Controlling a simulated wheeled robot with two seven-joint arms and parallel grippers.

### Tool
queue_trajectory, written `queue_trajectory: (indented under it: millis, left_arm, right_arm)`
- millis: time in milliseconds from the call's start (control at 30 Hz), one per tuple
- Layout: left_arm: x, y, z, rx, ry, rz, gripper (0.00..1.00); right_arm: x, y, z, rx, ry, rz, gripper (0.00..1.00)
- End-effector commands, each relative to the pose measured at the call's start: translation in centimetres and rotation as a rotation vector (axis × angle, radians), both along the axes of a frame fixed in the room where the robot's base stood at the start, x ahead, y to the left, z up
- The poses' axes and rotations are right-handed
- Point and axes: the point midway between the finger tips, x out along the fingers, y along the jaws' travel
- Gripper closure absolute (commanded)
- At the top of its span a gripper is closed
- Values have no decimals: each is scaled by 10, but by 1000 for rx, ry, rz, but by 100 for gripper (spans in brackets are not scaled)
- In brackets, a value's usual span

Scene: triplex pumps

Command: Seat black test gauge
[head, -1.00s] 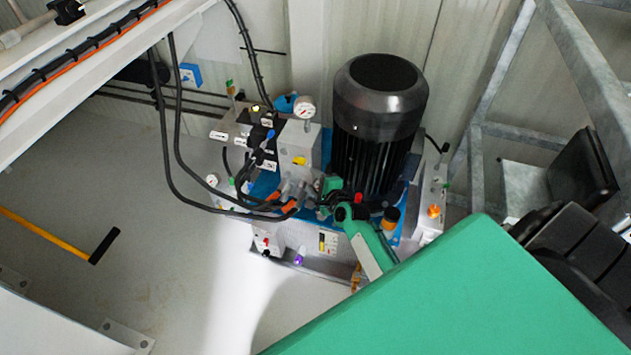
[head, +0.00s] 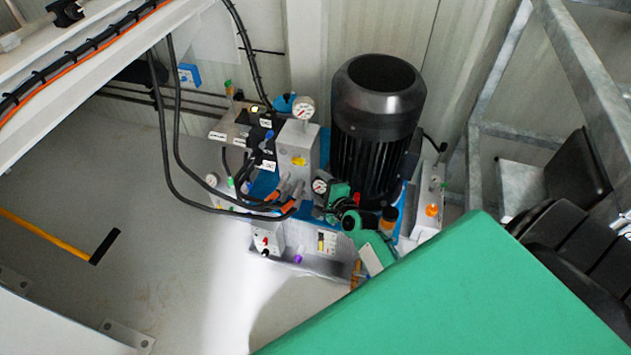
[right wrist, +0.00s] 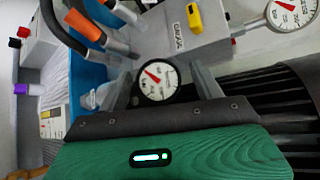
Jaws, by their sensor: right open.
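The black test gauge (head: 320,186), with a black rim, white dial and red needle, stands at the front of the pump unit, left of the motor. In the right wrist view the gauge (right wrist: 158,82) faces the camera between the two grey fingers of my right gripper (right wrist: 168,88). The fingers are apart, one on each side of it. In the head view my right gripper (head: 328,194) is close beside the gauge, partly hidden by its own green body. The gauge's lower end and its fitting are hidden. My left gripper is not in view.
A large black motor (head: 378,125) stands close to the right of the gripper. Another white gauge (head: 303,107) sits on the grey block (head: 298,147). Black hoses with orange sleeves (head: 290,190) run close on the left. The floor at left is open.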

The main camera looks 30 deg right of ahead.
Motion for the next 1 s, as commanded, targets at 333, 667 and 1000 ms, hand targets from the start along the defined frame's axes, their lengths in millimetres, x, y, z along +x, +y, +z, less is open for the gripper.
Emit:
queue_trajectory:
  millis: [333,667,1000]
  left_arm:
    - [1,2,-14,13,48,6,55]
    - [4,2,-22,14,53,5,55]
    - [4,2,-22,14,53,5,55]
  right_arm:
    - [-65,2,21,-1,2,0,33]
    - [-92,2,29,-1,0,0,33]
    - [-93,2,29,-1,-1,0,33]
